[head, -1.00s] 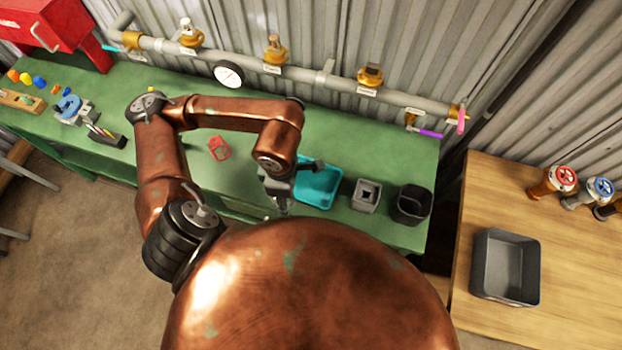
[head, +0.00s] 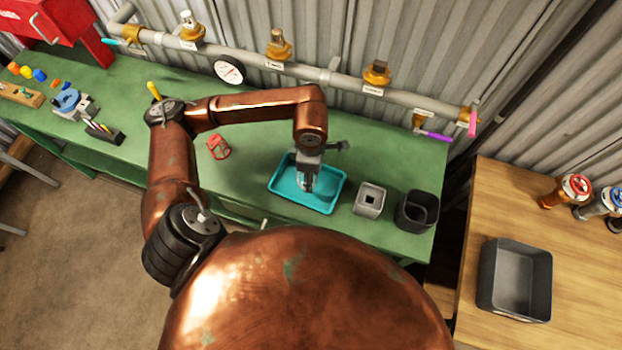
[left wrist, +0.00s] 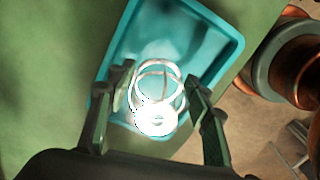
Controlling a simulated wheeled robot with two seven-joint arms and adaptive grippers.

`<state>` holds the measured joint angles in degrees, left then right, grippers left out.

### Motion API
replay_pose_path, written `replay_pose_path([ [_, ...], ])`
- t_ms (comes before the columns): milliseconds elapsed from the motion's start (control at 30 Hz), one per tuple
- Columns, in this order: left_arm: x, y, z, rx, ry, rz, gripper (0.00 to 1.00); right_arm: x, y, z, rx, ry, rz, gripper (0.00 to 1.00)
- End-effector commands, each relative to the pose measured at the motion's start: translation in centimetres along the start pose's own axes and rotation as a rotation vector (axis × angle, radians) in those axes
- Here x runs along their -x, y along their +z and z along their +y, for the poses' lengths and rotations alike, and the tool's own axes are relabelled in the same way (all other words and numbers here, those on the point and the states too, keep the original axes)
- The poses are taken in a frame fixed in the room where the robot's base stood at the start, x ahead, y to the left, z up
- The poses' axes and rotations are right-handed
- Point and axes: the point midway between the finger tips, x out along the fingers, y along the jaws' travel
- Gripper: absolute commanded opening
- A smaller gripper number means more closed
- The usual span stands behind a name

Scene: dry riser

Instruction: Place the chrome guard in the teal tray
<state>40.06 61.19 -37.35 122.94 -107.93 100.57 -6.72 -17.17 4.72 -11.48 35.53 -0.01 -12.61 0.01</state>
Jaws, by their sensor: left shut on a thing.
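The teal tray (head: 330,204) lies on the green bench, left of the small grey block. My left gripper (head: 306,188) points down over the tray. It is shut on the chrome guard, a shiny wire cage with a round end. In the left wrist view the chrome guard (left wrist: 157,95) sits between the two fingers (left wrist: 160,104), with the tray (left wrist: 226,44) behind it. I cannot tell whether the guard touches the tray floor. In the head view the guard is mostly hidden by the gripper. My right gripper is not in view.
A grey block with a square hole (head: 369,199) and a dark bin (head: 416,211) stand right of the tray. A red guard (head: 218,146) lies to the left. A pipe with valves (head: 345,81) runs behind. A grey bin (head: 514,279) is on the wooden table.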

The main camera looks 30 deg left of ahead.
Motion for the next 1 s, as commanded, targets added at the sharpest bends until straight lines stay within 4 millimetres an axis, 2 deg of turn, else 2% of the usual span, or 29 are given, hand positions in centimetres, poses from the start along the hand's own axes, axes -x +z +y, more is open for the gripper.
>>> replay_pose_path([
  [100, -2.0, 0.0, -0.1, 0.000, -0.006, 0.002, 0.22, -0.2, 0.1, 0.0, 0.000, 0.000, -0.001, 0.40],
  [200, -3.1, 0.0, -0.1, 0.000, -0.003, 0.001, 0.22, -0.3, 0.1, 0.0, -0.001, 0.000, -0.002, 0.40],
  [567, -3.6, 0.0, 0.0, -0.001, -0.002, 0.001, 0.22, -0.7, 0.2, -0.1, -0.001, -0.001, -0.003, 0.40],
  [600, -3.5, 0.0, 0.0, -0.001, -0.002, 0.001, 0.48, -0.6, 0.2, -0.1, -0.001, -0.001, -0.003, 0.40],
  [833, -3.5, 0.0, 0.0, -0.001, -0.001, 0.001, 0.64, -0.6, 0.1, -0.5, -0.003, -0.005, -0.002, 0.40],
  [1000, -3.4, 0.0, 0.0, -0.001, -0.001, 0.001, 0.64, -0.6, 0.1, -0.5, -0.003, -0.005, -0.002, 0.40],
])
